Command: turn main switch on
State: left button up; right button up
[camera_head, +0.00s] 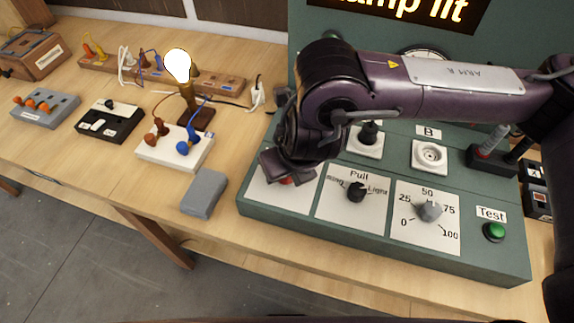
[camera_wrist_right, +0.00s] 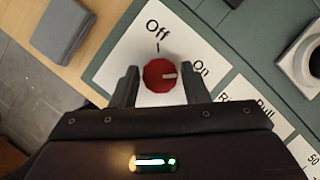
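The main switch is a red round knob (camera_wrist_right: 159,76) on a white plate (camera_wrist_right: 118,60) marked Off and On. Its pale pointer line points right, toward the On mark. My right gripper (camera_wrist_right: 160,88) is open, with one finger on each side of the knob and a gap on both sides. In the head view my right gripper (camera_head: 287,164) hangs over the plate and hides most of the red knob (camera_head: 286,181). The bulb (camera_head: 177,65) glows, and the display (camera_head: 400,10) reads "lamp lit", its top cut off. My left gripper is not in view.
Beside the knob sit a black Pull switch (camera_head: 356,192), a grey dial (camera_head: 429,211) and a green Test button (camera_head: 494,231). A grey block (camera_head: 204,193) lies left of the panel. The white terminal block (camera_head: 175,148) has wires plugged in.

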aim_at(294, 192)
jog(key=shift+o, duration=1.2)
jog(key=shift+r, duration=0.1)
jog(key=v, duration=0.7)
jog(key=shift+r, duration=0.3)
jog(key=shift+s+d, duration=0.1)
jog(key=shift+s, duration=0.05)
